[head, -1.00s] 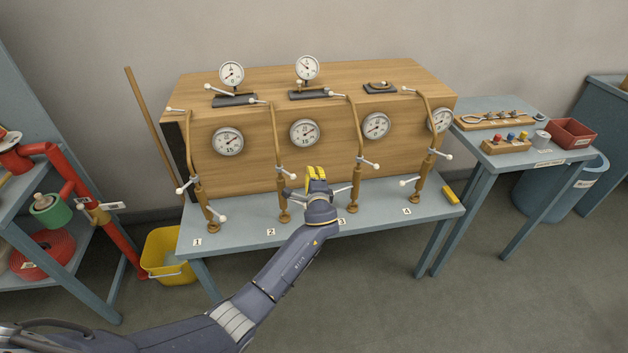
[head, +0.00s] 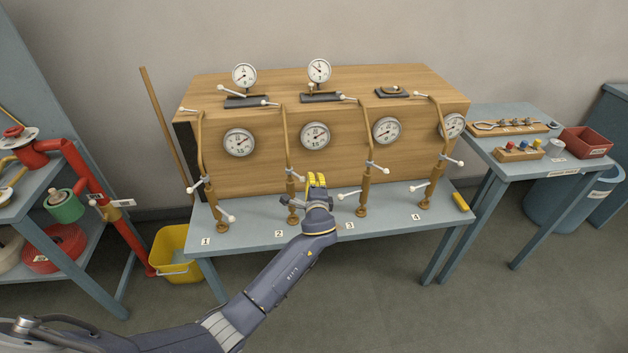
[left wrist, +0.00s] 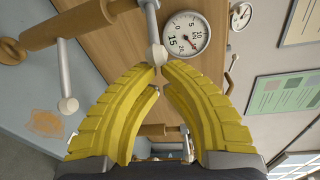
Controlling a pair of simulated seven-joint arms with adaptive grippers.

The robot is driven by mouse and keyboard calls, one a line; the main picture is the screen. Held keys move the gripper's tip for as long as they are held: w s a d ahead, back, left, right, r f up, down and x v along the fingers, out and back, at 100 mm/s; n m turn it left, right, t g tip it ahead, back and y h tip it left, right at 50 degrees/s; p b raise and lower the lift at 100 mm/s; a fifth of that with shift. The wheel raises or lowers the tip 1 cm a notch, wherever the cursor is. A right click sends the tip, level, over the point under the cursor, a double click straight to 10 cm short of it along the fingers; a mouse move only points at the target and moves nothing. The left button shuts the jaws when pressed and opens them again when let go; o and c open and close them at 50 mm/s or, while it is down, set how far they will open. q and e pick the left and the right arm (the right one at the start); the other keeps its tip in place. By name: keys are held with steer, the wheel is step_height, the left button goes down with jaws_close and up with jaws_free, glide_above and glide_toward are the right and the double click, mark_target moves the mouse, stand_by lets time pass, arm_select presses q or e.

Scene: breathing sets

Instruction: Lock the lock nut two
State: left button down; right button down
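Stand two is the brown post (head: 293,214) behind the label 2 on the blue-grey table. Its upper cross handle (head: 290,171) shows, while its lower lock nut is partly covered by my left gripper (head: 316,180). That gripper is just right of the post, its yellow fingers pointing up and close together. In the left wrist view, its fingertips (left wrist: 160,68) almost meet at a grey-white knob (left wrist: 157,54) on a rod. I see no sure grip on the knob. My right gripper is not in view.
Stand three (head: 363,200) stands close right of my gripper, its white handle end reaching towards it. Stand one (head: 215,215) and stand four (head: 430,190) are farther out. The wooden gauge box (head: 340,155) rises behind. The table's front strip is mostly clear.

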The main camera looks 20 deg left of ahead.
arm_select(q)
steer(key=shift+s, duration=0.1)
steer(key=shift+s+a+m+h, duration=0.1)
steer(key=shift+s+m+h, duration=0.1)
steer(key=shift+m+h, duration=0.2)
